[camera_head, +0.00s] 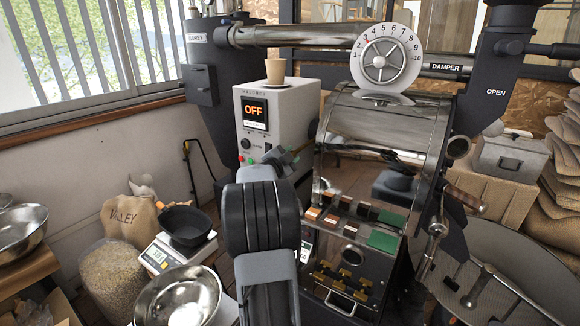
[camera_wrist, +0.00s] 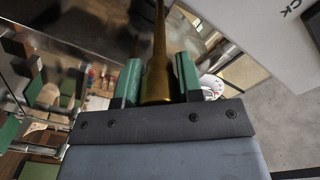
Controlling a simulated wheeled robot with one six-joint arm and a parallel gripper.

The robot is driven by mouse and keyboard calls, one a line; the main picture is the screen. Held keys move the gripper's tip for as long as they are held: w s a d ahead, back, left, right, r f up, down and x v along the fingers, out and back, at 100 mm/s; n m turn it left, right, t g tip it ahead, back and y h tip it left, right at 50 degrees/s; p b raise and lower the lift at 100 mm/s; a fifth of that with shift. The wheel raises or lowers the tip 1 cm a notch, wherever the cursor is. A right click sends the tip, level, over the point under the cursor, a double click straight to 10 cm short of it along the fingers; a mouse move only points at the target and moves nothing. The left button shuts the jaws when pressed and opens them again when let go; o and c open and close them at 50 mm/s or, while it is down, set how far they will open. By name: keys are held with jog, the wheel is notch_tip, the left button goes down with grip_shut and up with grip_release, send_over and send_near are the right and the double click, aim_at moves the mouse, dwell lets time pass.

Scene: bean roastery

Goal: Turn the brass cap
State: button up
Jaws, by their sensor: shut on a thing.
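A brass piece (camera_wrist: 157,78), tapering to a narrow stem at the top, sits between the two green-padded fingers of my gripper (camera_wrist: 158,80) in the wrist view. I take it to be the brass cap. My gripper is shut on it, one finger on each side. In the head view my dark arm fills the lower middle, and its end reaches toward the right side of the white control box (camera_head: 264,138).
The steel roaster drum (camera_head: 370,140) stands right of my arm, with a numbered dial (camera_head: 388,60) on top. The control box display reads OFF, and a cup (camera_head: 275,72) stands on it. A scale (camera_head: 165,255) holding a black pan and a steel bowl (camera_head: 178,298) are lower left.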

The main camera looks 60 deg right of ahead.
jog(key=m+b, duration=0.1)
jog(key=m, duration=0.1)
jog(key=m+b, duration=0.1)
jog(key=b, duration=0.1)
jog(key=m+b, duration=0.2)
jog(key=shift+f+m, duration=0.3)
jog(key=m+b, duration=0.4)
jog(key=m, duration=0.1)
jog(key=shift+r, duration=0.15)
jog(key=shift+m, duration=0.5)
jog(key=o, duration=0.9)
jog(key=shift+r, duration=0.1)
jog(key=a, duration=1.4)
jog(key=shift+b, duration=0.35)
jog(key=shift+d, duration=0.1)
